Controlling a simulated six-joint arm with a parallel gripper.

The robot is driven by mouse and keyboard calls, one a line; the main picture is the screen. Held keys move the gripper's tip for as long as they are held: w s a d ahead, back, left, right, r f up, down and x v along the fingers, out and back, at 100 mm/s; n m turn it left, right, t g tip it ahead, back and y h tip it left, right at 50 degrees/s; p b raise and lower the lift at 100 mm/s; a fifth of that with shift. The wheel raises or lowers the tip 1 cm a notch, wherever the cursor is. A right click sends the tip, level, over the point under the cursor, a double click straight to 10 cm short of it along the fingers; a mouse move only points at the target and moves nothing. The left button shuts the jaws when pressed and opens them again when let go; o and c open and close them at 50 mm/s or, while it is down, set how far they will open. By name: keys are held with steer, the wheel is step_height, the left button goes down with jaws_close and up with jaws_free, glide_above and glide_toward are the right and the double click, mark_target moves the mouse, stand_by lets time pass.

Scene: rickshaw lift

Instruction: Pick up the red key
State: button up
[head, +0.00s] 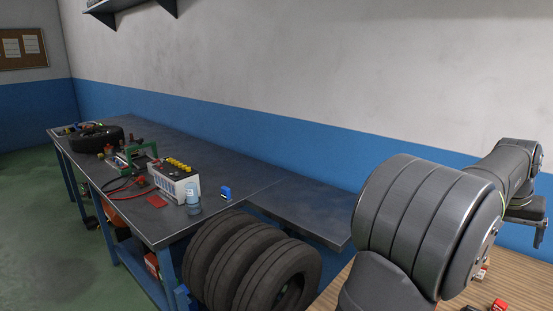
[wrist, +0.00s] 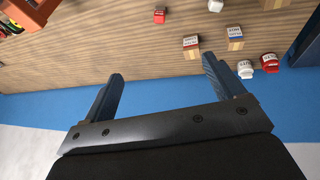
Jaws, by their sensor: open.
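My gripper (wrist: 163,78) is open and empty in the wrist view, its two dark fingers wide apart. Several small red items lie on the wooden board (wrist: 110,50) beyond the fingers. A small red block (wrist: 159,16) is near the top edge, and a red-and-white block (wrist: 191,42) is nearer the middle. A red-and-white item (wrist: 268,62) lies to the right. I cannot tell which of these, if any, is the red key. In the head view my gripper (head: 541,232) is at the right edge, partly cut off, above the wooden surface.
A blue-and-white block (wrist: 235,33) and a white-and-red item (wrist: 245,69) lie near the right finger. A dark blue box edge (wrist: 306,42) stands at far right. In the head view a dark workbench (head: 240,190) holds a battery (head: 173,182); tyres (head: 250,262) stand below.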

steer(key=c, duration=0.6)
steer(key=shift+o, duration=0.2)
steer(key=m, duration=0.3)
glide_toward(501, 303)
steer(key=shift+t+y, duration=0.3)
steer(key=shift+t, duration=0.1)
steer(key=f, duration=0.1)
steer(key=d+f, duration=0.1)
steer(key=f, duration=0.1)
steer(key=d+f, duration=0.1)
steer(key=shift+s+d+f, duration=0.1)
steer(key=shift+f, duration=0.05)
steer(key=shift+x, duration=3)
